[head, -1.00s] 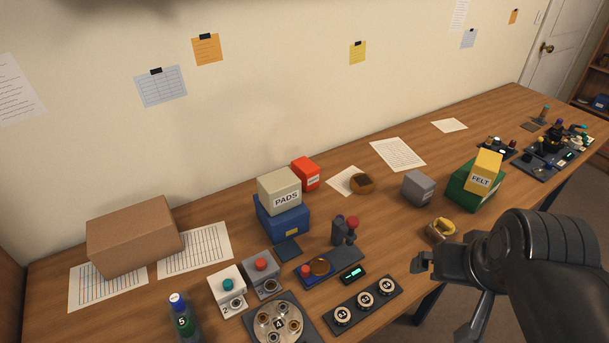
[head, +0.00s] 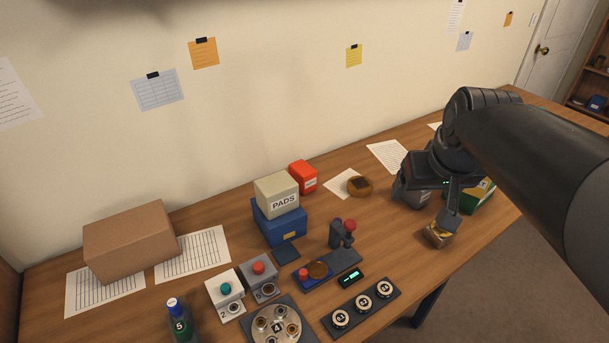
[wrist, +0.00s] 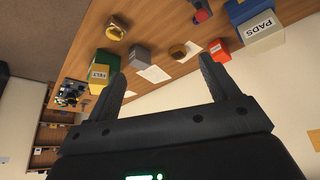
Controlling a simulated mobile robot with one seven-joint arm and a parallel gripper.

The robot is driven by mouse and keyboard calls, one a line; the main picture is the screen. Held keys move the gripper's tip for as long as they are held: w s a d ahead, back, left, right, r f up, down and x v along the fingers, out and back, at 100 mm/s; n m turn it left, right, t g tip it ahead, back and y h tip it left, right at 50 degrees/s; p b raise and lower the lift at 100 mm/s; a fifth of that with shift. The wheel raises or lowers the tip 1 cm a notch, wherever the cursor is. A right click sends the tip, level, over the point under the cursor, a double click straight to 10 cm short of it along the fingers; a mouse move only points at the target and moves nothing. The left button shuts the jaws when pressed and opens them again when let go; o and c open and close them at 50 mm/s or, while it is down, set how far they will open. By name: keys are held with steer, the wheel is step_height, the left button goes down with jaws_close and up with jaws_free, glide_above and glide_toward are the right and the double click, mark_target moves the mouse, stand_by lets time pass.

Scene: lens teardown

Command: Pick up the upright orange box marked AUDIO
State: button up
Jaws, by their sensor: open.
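The orange-red box (head: 302,177) stands upright near the wall, behind and right of the PADS box. It carries a white label too small to read here. My gripper (wrist: 162,40) is open and empty. In the head view my gripper (head: 426,204) is over the right part of the bench, well right of the orange box. My arm hides part of the grey and green boxes there.
The PADS box (head: 277,194) sits on a blue box (head: 280,222), close beside the orange box. A round brown item (head: 360,186) lies to its right. The yellow FELT box (wrist: 98,75) and grey box (wrist: 138,56) are near my fingers. A cardboard box (head: 130,240) stands left.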

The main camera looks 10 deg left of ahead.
steer(key=w+a+n, duration=0.2)
steer(key=w+a, duration=0.3)
steer(key=w, duration=0.4)
steer(key=n+g+y, duration=0.2)
steer(key=n+y, duration=0.1)
steer(key=n, duration=0.2)
glide_above(303, 168)
steer(key=s+d, duration=0.2)
steer(key=d, duration=0.1)
steer(key=f, duration=1.9)
steer(key=shift+s+a+f, duration=0.2)
steer(key=shift+a+f, duration=0.05)
steer(key=shift+f, duration=0.1)
steer(key=x, duration=1)
steer(key=shift+w+d, duration=0.1)
steer(key=shift+d, duration=0.05)
steer(key=shift+f, duration=0.25)
